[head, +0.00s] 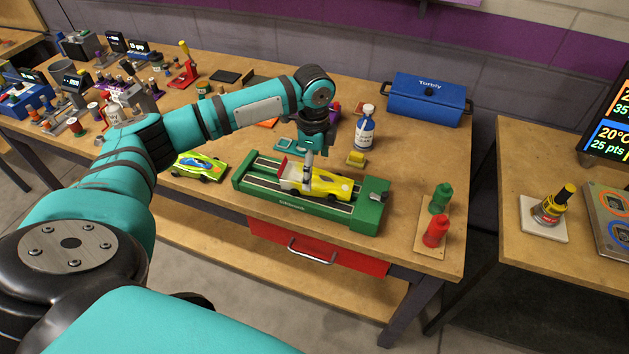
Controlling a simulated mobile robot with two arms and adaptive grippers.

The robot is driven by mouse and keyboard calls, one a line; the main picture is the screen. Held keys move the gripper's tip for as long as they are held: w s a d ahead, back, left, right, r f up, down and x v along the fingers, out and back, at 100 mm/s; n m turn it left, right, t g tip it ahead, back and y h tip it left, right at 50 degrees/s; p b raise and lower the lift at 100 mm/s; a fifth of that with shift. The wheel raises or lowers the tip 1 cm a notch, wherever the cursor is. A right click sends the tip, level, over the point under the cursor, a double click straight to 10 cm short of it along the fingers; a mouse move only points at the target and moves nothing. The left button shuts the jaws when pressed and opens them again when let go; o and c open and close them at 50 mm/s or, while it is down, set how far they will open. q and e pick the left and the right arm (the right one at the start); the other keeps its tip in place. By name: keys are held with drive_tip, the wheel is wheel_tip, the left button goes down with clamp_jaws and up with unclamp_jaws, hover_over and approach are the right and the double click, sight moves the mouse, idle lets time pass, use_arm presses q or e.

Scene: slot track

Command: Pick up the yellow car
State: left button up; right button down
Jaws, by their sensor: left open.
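The yellow car (331,188) sits on the green slot track (243,180), which has dark lanes and stands near the front of the wooden bench. The car has a red and white rear part at its left end. My left gripper (309,164) points down over the car's left half, with its fingers close to the car body. It is open. From this angle I cannot tell whether a finger touches the car. The far finger is mostly hidden. My right gripper is not in view.
A green and blue car (200,167) lies left of the track. Behind stand a white and blue bottle (366,128), a small yellow block (356,158) and a blue toolbox (428,98).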

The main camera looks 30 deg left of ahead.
sight(314, 175)
use_arm(q)
wheel_tip(314, 175, down, 4)
drive_tip(key=shift+f+p, duration=0.1)
drive_tip(key=shift+p, duration=0.2)
drive_tip(key=c, duration=1.4)
